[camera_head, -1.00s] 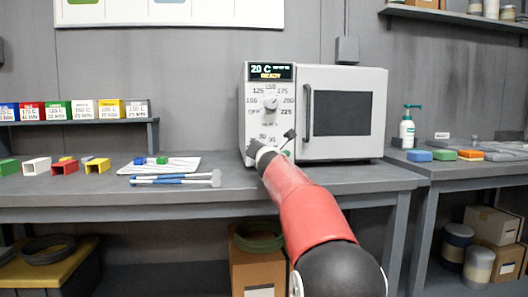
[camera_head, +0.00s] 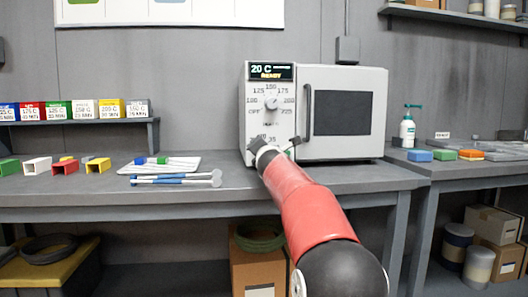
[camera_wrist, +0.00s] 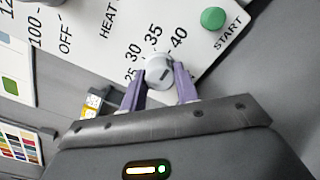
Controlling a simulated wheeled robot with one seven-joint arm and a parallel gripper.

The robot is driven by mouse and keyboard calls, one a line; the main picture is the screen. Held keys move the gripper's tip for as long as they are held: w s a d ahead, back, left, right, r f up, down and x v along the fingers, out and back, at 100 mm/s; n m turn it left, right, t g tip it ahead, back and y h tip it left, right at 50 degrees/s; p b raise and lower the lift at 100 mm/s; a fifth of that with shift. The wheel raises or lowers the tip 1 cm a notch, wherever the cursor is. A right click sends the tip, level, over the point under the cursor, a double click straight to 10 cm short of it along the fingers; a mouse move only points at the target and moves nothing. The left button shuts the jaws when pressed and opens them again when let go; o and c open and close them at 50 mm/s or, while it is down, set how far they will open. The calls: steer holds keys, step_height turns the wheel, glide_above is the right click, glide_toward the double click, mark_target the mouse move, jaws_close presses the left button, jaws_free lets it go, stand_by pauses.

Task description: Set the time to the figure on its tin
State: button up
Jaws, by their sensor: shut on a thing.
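The time knob (camera_wrist: 159,72) is a small round pale knob on the oven's front panel, with 25, 30, 35 and 40 printed around it. My gripper (camera_wrist: 160,82) is shut on it, one purple finger on each side. A short dark mark shows on the knob, but I cannot tell which figure it points at. In the head view my gripper (camera_head: 274,146) covers the knob, low on the white oven (camera_head: 300,152). Several labelled tins (camera_head: 83,110) stand on the left shelf; their figures are too small to read surely.
The oven's display (camera_head: 271,71) reads 20 C and READY. The heat knob (camera_head: 270,103) is above my gripper. A green START button (camera_wrist: 212,18) is near it. The oven door (camera_head: 343,113) is shut. Coloured parts and a white tray (camera_head: 185,163) lie on the left bench.

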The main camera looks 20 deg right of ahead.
steer(key=o, duration=1)
steer(key=shift+f, duration=0.1)
steer(key=shift+c, duration=0.2)
steer(key=b+v, duration=0.2)
steer(key=v, duration=0.5)
steer(key=shift+s+a, duration=0.15)
steer(key=shift+s, duration=0.2)
steer(key=shift+a, duration=0.1)
